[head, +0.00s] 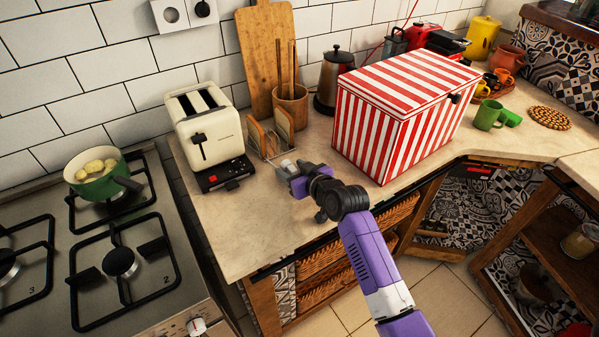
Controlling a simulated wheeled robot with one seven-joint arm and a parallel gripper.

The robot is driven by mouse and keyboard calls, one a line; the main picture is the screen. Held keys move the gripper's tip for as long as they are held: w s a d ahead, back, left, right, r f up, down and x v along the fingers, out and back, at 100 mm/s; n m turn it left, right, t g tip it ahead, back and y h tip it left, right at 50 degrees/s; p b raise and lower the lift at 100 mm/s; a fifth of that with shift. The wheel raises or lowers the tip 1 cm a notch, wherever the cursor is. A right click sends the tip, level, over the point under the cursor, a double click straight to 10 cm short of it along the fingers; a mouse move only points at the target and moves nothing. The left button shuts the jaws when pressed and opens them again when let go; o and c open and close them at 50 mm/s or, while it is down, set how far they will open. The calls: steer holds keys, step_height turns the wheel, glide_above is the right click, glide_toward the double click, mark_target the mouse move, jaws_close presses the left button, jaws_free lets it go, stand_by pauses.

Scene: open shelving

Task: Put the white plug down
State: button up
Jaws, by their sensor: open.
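A small whitish object that looks like the white plug (287,163) is at the tip of my gripper (289,171), over the beige counter (230,222). My gripper is open, just right of the toaster and in front of the wooden rack. The plug is too small and partly hidden to tell whether it rests on the counter or touches a finger.
A cream toaster (209,135) stands left. A wooden rack (262,140) and a utensil pot (291,106) stand behind. A red-striped box (375,135) is close on the right. The counter in front of the toaster is clear. A stove (165,290) is at left.

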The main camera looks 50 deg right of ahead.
steer(key=shift+r+p, duration=0.15)
steer(key=shift+p, duration=0.2)
steer(key=b+v, duration=0.1)
steer(key=v, duration=1.1)
steer(key=shift+r, duration=0.2)
steer(key=s+a+f, duration=0.1)
steer(key=a, duration=0.1)
steer(key=s+a+f, duration=0.1)
steer(key=s+a, duration=0.1)
steer(key=a, duration=0.1)
steer(key=s+a+f, duration=0.1)
steer(key=s+a, duration=0.1)
steer(key=shift+a+f, duration=0.35)
steer(key=shift+a, duration=0.05)
steer(key=s+a+f, duration=0.1)
steer(key=s+a, duration=0.6)
steer(key=s, duration=0.1)
steer(key=s+a+r+n+t+y, duration=0.1)
steer(key=s+a+r+y, duration=0.1)
steer(key=s, duration=0.6)
steer(key=s+a+r+n+y, duration=0.1)
steer(key=s+a+r+n, duration=0.1)
steer(key=s+a+r, duration=0.3)
steer(key=s, duration=0.3)
steer(key=shift+a+r+t+y, duration=0.2)
steer(key=shift+r+t+y, duration=0.1)
steer(key=shift+t+y, duration=0.1)
steer(key=shift+s, duration=0.1)
